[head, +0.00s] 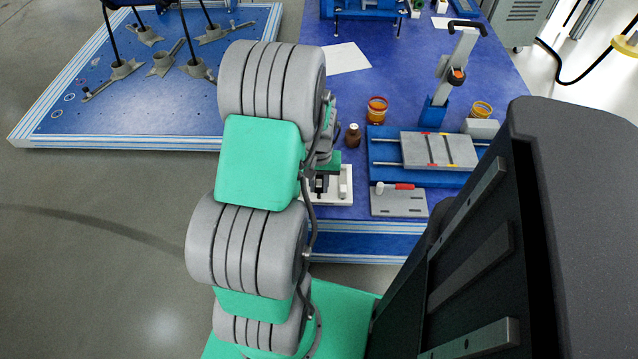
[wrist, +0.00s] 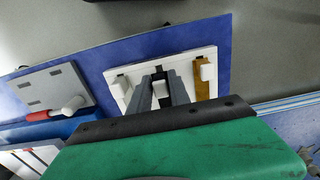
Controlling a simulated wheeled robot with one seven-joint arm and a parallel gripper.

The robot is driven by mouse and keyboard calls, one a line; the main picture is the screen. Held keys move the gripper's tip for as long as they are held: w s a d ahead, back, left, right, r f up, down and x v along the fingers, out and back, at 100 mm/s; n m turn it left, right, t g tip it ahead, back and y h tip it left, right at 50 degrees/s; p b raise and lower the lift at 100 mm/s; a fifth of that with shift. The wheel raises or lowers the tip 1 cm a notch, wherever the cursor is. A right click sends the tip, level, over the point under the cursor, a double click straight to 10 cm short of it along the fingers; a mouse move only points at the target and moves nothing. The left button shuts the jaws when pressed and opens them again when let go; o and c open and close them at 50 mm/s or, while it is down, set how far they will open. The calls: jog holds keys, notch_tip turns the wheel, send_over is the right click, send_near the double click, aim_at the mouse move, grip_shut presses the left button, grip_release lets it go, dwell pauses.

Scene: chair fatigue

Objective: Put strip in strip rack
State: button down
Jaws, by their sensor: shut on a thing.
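My gripper (wrist: 162,97) is over a white board (wrist: 139,76) with several dark slots, which I take for the strip rack. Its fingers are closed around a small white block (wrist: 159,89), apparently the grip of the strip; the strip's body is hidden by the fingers. A brown strip (wrist: 203,88) with its own white block sits at the right end of the board. Another white block is at the board's left. In the head view, the white board (head: 342,188) is partly behind my arm. I cannot tell whether the held strip touches the board.
A grey slotted plate (head: 385,204) with a red-handled piece lies right of the white board. Behind it are a blue fixture (head: 386,151) with a grey plate, a brown bottle (head: 353,136) and an orange roll (head: 377,110). A black chair back fills the right foreground.

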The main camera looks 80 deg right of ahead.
jog(key=shift+f+b, duration=0.75)
jog(key=shift+f, duration=0.4)
jog(key=c, duration=1.1)
grip_release()
jog(key=shift+c, duration=0.2)
jog(key=shift+r, duration=0.15)
notch_tip(320, 180, up, 8)
jog(key=shift+f+p, duration=0.2)
jog(key=shift+p, duration=0.85)
